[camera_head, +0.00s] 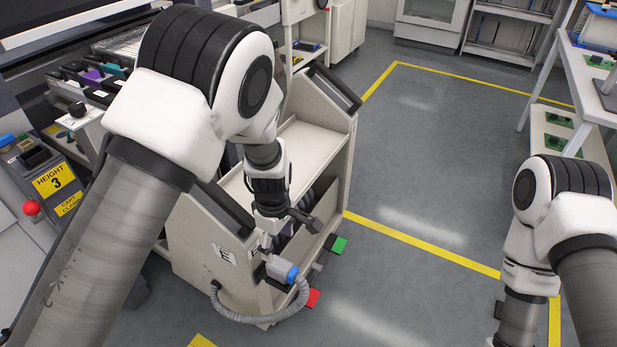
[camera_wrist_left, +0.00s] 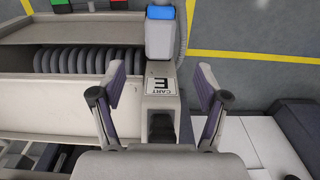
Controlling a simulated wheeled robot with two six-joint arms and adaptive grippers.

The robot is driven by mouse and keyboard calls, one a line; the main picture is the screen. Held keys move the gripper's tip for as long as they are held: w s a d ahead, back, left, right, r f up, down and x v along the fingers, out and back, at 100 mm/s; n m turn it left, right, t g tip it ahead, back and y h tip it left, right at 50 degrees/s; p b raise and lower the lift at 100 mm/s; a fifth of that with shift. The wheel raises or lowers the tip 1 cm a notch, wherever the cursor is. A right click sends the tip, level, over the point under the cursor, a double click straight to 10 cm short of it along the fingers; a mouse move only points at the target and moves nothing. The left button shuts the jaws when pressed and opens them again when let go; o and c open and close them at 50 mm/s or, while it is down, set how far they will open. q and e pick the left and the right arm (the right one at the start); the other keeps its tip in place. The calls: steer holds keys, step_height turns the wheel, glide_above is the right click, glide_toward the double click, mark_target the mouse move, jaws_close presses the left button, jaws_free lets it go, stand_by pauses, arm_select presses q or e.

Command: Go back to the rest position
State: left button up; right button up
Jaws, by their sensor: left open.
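My left gripper (camera_head: 288,226) is over the near end of a beige trolley (camera_head: 318,130). In the left wrist view its two fingers (camera_wrist_left: 160,78) stand wide apart with nothing held between them. Below and between them is a beige post with a label reading CART E (camera_wrist_left: 161,86). A grey connector with a blue part (camera_head: 283,270) sits at the trolley's near end, with a ribbed grey hose (camera_head: 262,319) looping from it. The connector also shows beyond the fingers in the left wrist view (camera_wrist_left: 160,35). My right arm comes in at the right, its gripper cut off by the frame.
A machine with a yellow HEIGHT 3 label (camera_head: 54,181) and a red knob (camera_head: 31,207) stands at the left. Red (camera_head: 313,298) and green (camera_head: 339,245) pads show low beside the trolley. A white shelf table (camera_head: 590,90) stands at right. The grey floor between is clear, with yellow lines.

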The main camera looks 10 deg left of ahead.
arm_select(q)
steer(key=shift+s+f+p, duration=0.2)
steer(key=shift+s+p, duration=0.1)
steer(key=shift+p, duration=0.05)
steer(key=s+a+f+m+g+p, duration=0.1)
steer(key=s+a+f+m+p, duration=0.2)
steer(key=s, duration=0.7)
steer(key=s+a+f+m+g+p, duration=0.15)
steer(key=s+a, duration=0.25)
steer(key=s, duration=0.6)
steer(key=s+a+f+m+g+p, duration=0.1)
steer(key=s+a+f+m+p, duration=0.2)
steer(key=s, duration=0.7)
steer(key=w+m+t, duration=0.1)
steer(key=m, duration=0.1)
steer(key=w+m+t, duration=0.1)
steer(key=m, duration=0.1)
steer(key=w+m+t, duration=0.1)
steer(key=m, duration=0.1)
steer(key=shift+w+r+t, duration=0.25)
steer(key=shift+w+r, duration=0.1)
steer(key=shift+r, duration=0.05)
